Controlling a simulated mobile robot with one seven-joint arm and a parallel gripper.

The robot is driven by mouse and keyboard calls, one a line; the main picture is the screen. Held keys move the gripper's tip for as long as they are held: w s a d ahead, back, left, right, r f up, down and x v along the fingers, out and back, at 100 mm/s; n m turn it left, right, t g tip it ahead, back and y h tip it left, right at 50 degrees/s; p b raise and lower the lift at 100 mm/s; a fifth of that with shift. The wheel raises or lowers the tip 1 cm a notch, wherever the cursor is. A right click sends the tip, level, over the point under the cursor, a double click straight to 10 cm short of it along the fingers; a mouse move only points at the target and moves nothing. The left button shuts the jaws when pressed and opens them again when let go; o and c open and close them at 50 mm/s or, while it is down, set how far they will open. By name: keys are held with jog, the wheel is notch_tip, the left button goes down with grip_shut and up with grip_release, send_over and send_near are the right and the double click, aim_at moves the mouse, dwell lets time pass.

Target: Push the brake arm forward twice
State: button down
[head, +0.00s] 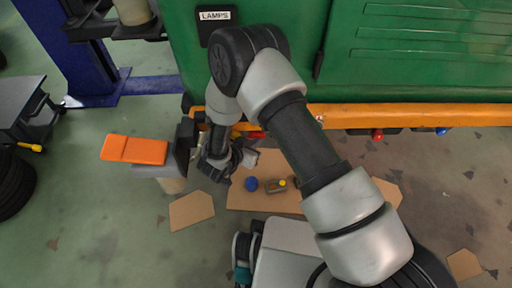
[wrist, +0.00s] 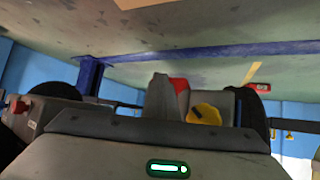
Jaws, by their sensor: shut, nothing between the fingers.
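My gripper (head: 247,158) is at the end of my downward-bent arm, low beside the orange sill of the green vehicle (head: 420,50) in the head view. It is shut and empty. A red and yellow handle-like part (head: 250,135) shows just behind it under the sill, partly hidden by my arm. In the wrist view a red piece (wrist: 180,85) and a round yellow piece (wrist: 203,114) show close to the fingers. I cannot tell for sure which part is the brake arm, or whether my gripper touches it.
An orange pad (head: 135,149) on a grey support stands left of my gripper. A blue ball-like knob (head: 251,184) and a yellow-topped part (head: 281,184) are over cardboard. Red (head: 377,135) and blue (head: 442,131) knobs sit under the sill. A blue post (head: 75,60) stands far left.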

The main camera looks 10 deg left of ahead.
jog(key=shift+s+d+p, duration=0.2)
jog(key=shift+s, duration=0.75)
jog(key=shift+s+d+p, duration=0.2)
jog(key=shift+s+d, duration=0.05)
jog(key=shift+s, duration=0.7)
jog(key=shift+s+d+p, duration=0.2)
jog(key=shift+s, duration=0.75)
jog(key=s, duration=0.2)
jog(key=s+d, duration=0.1)
jog(key=s, duration=0.1)
jog(key=shift+s+d+p, duration=0.1)
jog(key=shift+s+p, duration=0.3)
